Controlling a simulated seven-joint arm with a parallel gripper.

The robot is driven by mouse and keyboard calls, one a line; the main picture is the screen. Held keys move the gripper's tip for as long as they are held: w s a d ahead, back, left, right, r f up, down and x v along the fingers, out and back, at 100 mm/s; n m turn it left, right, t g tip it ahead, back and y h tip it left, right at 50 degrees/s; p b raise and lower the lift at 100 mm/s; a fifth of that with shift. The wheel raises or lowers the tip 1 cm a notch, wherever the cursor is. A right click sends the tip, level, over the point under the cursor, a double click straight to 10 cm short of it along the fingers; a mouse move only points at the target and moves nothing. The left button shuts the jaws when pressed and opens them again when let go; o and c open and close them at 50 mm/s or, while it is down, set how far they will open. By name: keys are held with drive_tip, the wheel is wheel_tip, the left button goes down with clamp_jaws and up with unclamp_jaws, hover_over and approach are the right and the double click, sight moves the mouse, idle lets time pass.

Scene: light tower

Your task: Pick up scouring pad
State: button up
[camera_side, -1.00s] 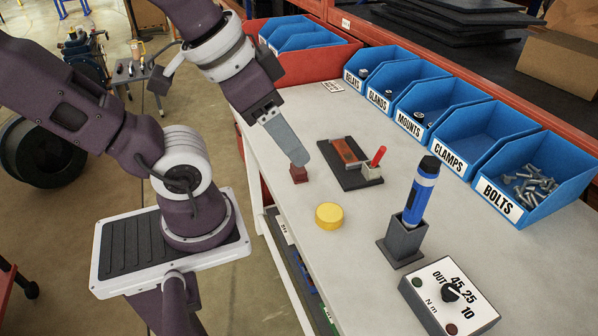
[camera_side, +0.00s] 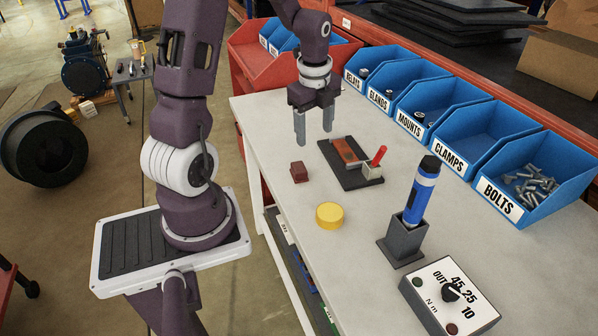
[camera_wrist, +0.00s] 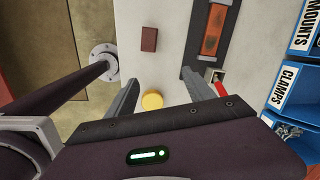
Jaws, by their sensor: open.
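The scouring pad appears to be the small dark red block (camera_side: 299,171), lying on the light table near its left edge. It also shows in the wrist view, top centre (camera_wrist: 149,39). My gripper (camera_side: 314,137) points down above the table, behind the pad and clear of it in the side view. Its two fingers are spread and nothing is between them. In the wrist view the open fingers (camera_wrist: 161,82) straddle a space below the pad.
A dark fixture with an orange strip and red handle (camera_side: 350,163) sits right of the pad. A yellow disc (camera_side: 329,215), a blue tool in a holder (camera_side: 404,238) and a dial box (camera_side: 450,297) stand nearer. Labelled blue bins (camera_side: 440,165) line the back.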

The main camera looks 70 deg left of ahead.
sight(299, 167)
drive_tip(key=a+f+m, duration=0.1)
drive_tip(key=f, duration=0.2)
drive_tip(key=s+a+f+m, duration=0.1)
drive_tip(key=a+f, duration=0.1)
drive_tip(key=a+f+m+h, duration=0.1)
drive_tip(key=a+f+m, duration=0.1)
drive_tip(key=f, duration=0.1)
drive_tip(key=shift+s+a+f+g, duration=0.25)
drive_tip(key=shift+s+f+g, duration=0.05)
drive_tip(key=shift+f+g, duration=0.1)
wheel_tip(299, 167, down, 7)
drive_tip(key=shift+r, duration=0.1)
clamp_jaws()
